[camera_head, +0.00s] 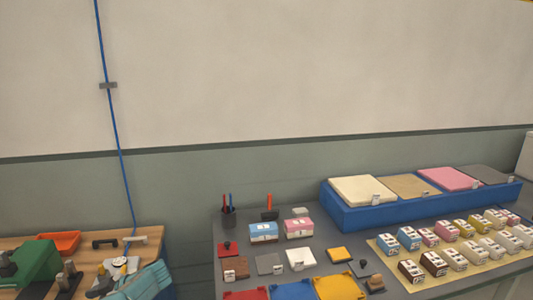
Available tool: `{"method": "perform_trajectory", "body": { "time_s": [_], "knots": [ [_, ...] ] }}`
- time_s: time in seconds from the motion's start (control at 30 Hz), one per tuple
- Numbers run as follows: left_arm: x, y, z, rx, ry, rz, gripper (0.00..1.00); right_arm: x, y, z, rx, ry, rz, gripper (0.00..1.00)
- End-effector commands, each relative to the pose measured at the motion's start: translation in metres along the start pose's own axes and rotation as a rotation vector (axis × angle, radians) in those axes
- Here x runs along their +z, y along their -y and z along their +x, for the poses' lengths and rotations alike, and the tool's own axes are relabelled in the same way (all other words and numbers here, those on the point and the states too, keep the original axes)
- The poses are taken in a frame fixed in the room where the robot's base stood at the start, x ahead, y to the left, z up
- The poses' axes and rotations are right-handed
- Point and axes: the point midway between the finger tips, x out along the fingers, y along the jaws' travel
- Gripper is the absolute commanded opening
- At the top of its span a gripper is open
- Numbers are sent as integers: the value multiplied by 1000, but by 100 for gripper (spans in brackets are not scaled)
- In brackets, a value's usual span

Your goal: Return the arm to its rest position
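Neither of my arms nor my grippers shows in the head view. The grey table (315,263) stands at the lower right. On it is a long blue stand (385,214) with a cream pad (362,189), a tan pad (412,186), a pink pad (450,179) and a grey pad (486,174) on top. A blue-and-white block (263,232) and a pink-and-white block (298,228) sit side by side at the table's back left.
Several small coloured blocks stand in rows on a tan mat (413,285) at right. A dark pen cup (228,217) is at the back left corner. A wooden bench (84,256) at left bears an orange tray (58,243) and a green machine (36,263). A blue cable (115,130) hangs on the wall.

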Motion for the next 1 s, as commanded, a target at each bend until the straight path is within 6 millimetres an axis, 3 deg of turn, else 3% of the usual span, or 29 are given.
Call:
{"method": "perform_trajectory", "body": {
  "time_s": [0.27,0.57,0.67,0.77,0.8,0.87,1.0],
  "knots": [
    [32,1,0,37,-27,69,83,-1,-12,32,0,0,0,43],
    [86,-6,-6,277,-146,300,83,-1,-20,55,0,0,0,43],
    [121,-8,-15,433,-166,396,83,-1,-23,64,0,0,0,43],
    [177,-2,-31,654,-145,526,83,-2,-27,76,0,0,0,43],
    [206,6,-41,762,-112,589,83,-2,-29,80,0,0,0,43],
    [249,26,-59,917,-37,687,83,-2,-31,85,0,0,0,43],
    [331,100,-97,1188,206,898,83,-2,-33,92,0,0,0,43]
  ]
}}
